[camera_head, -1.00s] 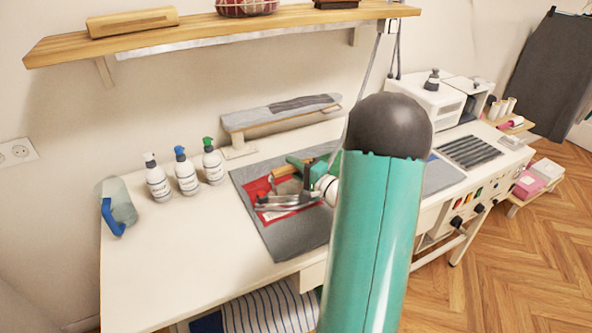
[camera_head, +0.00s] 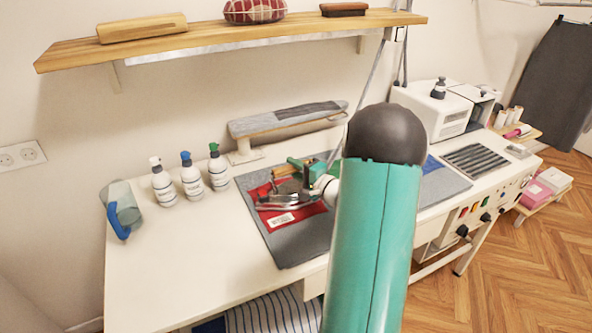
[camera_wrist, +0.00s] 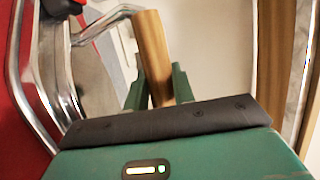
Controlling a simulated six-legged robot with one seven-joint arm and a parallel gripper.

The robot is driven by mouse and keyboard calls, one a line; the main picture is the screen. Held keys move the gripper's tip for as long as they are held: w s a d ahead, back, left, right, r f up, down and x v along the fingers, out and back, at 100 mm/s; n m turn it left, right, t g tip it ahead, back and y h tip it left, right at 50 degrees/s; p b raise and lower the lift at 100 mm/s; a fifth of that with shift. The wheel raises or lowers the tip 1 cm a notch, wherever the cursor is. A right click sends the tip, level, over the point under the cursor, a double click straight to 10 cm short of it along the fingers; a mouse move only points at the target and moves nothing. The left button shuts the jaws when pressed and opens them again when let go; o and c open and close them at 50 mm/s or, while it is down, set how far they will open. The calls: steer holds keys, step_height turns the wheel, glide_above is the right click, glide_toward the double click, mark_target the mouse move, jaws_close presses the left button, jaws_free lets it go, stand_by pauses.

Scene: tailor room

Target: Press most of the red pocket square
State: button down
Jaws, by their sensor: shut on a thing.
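The red pocket square (camera_head: 310,211) lies on the grey pressing mat (camera_head: 288,249), with a white label near its front edge. An iron (camera_head: 277,203) with a silver base rests on or just above the red cloth and covers its middle. I cannot tell whether it touches. My gripper (camera_wrist: 156,88) is shut on the iron's wooden handle (camera_wrist: 152,50). In the head view, the handle (camera_head: 284,171) shows beside my green wrist. In the wrist view, red cloth (camera_wrist: 20,120) shows at the left beside the iron's metal edge.
A sleeve board (camera_head: 287,117) stands behind the mat. A wooden shelf (camera_head: 215,37) hangs above. The front left of the table (camera_head: 180,275) is clear.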

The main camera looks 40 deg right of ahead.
steer(key=shift+w, duration=0.1)
stand_by(0.3)
steer(key=w+d, duration=0.2)
steer(key=w, duration=0.4)
steer(key=shift+w+r, duration=0.3)
steer(key=shift+w, duration=0.1)
stand_by(1.0)
steer(key=shift+r, duration=0.1)
stand_by(0.3)
step_height(320, 180, up, 7)
stand_by(1.1)
steer(key=shift+s, duration=0.2)
stand_by(0.7)
